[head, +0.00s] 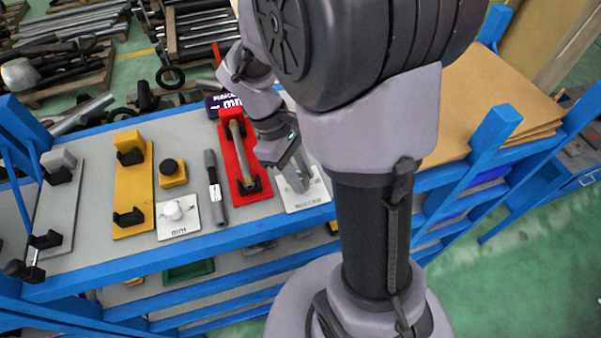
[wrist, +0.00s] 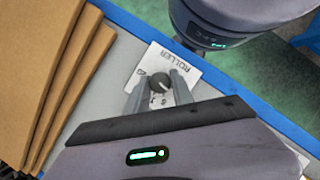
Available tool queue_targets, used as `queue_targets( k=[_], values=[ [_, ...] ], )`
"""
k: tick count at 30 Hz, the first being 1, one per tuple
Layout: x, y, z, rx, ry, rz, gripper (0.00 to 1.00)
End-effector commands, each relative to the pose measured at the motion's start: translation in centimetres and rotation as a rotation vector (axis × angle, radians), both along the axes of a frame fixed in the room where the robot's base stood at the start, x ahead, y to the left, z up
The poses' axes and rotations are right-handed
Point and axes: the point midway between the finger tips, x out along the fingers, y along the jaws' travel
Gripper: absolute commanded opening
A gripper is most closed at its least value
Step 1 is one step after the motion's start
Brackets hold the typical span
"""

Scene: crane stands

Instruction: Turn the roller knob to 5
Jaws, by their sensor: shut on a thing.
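The roller knob (wrist: 159,82) is a small dark round knob with a light mark on top. It stands on a white plate (wrist: 186,64) lettered ROLLER in the wrist view. My gripper (wrist: 156,88) is shut on the knob, with a grey finger on either side of it. In the head view my gripper (head: 298,178) is low over the white plate (head: 309,199) at the right of the row, and the knob is hidden there. A few digits show on the plate between the fingers. The fingers cover part of the scale, and I cannot read the setting.
Left of the plate are a red holder (head: 243,150) with a bar, a dark handle (head: 216,188), a white knob on a plate (head: 178,221), a black button on a yellow box (head: 172,173) and a yellow stand (head: 132,186). Brown boards (head: 490,95) are stacked to the right.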

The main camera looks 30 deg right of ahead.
Motion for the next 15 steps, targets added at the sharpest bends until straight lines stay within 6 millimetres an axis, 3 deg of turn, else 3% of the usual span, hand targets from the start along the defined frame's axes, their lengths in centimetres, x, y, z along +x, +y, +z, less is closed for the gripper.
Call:
queue_targets(
  k=[8, 15],
  values=[
    [0.1, -0.05, 0.03, 0.001, -0.001, -0.062, 0.0],
    [0.14, -0.16, 0.06, 0.001, -0.001, -0.23, 0.0]
  ],
)
